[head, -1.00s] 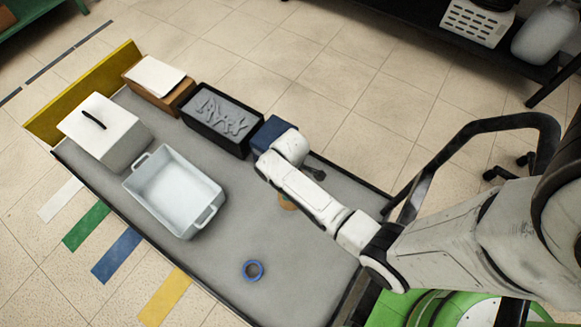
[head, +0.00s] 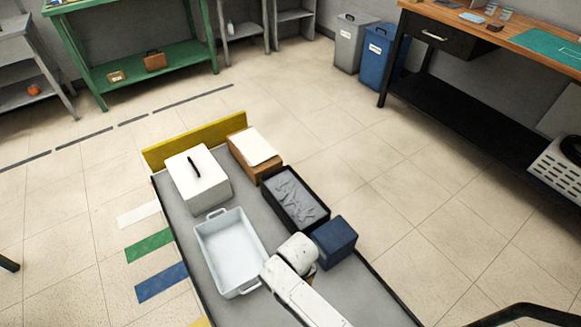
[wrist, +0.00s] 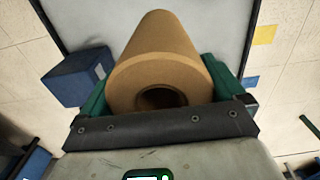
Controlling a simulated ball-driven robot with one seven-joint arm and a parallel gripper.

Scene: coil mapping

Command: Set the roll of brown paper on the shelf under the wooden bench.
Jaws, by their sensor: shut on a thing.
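The roll of brown paper (wrist: 158,50) is in the wrist view, its hollow end facing the camera. My gripper (wrist: 160,88) is shut on it, a green finger on each side. In the head view my arm hides most of the gripper and the roll, above the grey deck near the blue box. The wooden bench (head: 490,22) stands at the upper right of the head view, with a wooden top and a drawer. Its dark lower shelf (head: 450,118) is near the floor, and its visible part looks bare. The gripper is well apart from it.
On the deck stand a white lidded box (head: 198,182), a white tub (head: 228,275), a black tray (head: 322,222), a brown box (head: 238,158) and a blue box (head: 335,242). A white perforated basket (head: 560,165) is at the shelf's right. Open floor (head: 400,200) lies between deck and bench.

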